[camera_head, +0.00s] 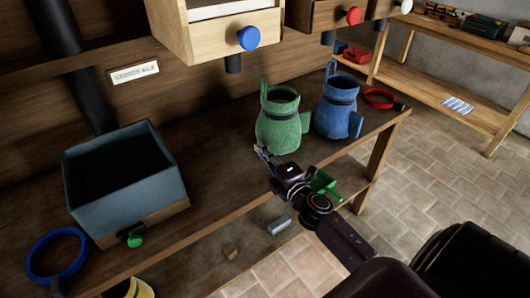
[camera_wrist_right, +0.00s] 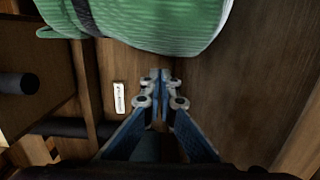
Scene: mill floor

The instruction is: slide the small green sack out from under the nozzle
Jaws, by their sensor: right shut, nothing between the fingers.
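The small green sack (camera_head: 280,122) stands upright on the wooden bench, with a dark band at its neck and a loop rising at its top left. Its lower side also fills the top of the right wrist view (camera_wrist_right: 150,22). My right gripper (camera_head: 259,149) is shut and empty, close to the sack's lower left front. In the right wrist view the closed fingertips (camera_wrist_right: 160,76) point toward the sack; I cannot tell whether they touch it. A black nozzle (camera_head: 233,64) hangs below the blue-knobbed wooden box, above and left of the sack. My left gripper is not in view.
A blue sack (camera_head: 338,107) stands close right of the green one, with a red ring (camera_head: 379,98) beyond. A grey-blue bin (camera_head: 125,190) and blue ring (camera_head: 57,255) are at left. A green scoop-like item (camera_head: 323,184) shows beside my arm. Bench between bin and sack is clear.

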